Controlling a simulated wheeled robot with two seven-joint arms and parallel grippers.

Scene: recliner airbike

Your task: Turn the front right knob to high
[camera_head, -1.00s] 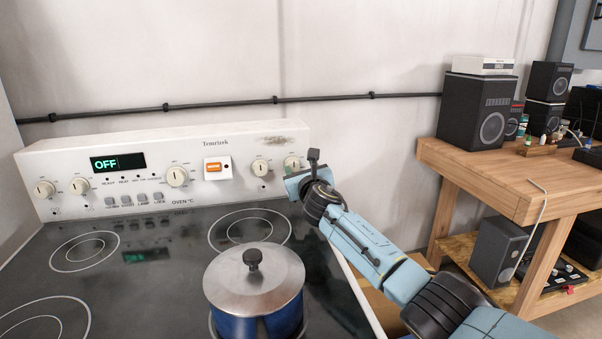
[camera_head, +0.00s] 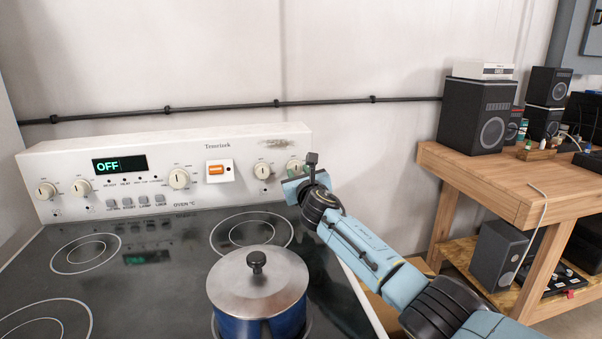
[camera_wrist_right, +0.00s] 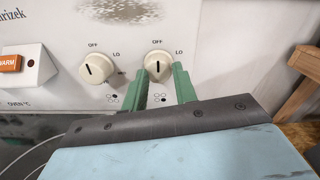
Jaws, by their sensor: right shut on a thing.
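The front right knob (camera_wrist_right: 158,65) is a round cream dial at the right end of the stove's back panel. Its dark mark points about straight up, towards OFF, with LO to the upper right. In the head view the knob (camera_head: 295,166) is partly hidden behind my right gripper (camera_head: 293,182). In the right wrist view the green fingers of my right gripper (camera_wrist_right: 159,70) stand either side of the knob's lower part, shut on it. My left gripper is not in view.
An orange switch (camera_head: 216,170) and a lit OFF display (camera_head: 120,165) are further left. A lidded blue pot (camera_head: 257,285) stands on the front right burner. A wooden bench (camera_head: 500,180) stands right.

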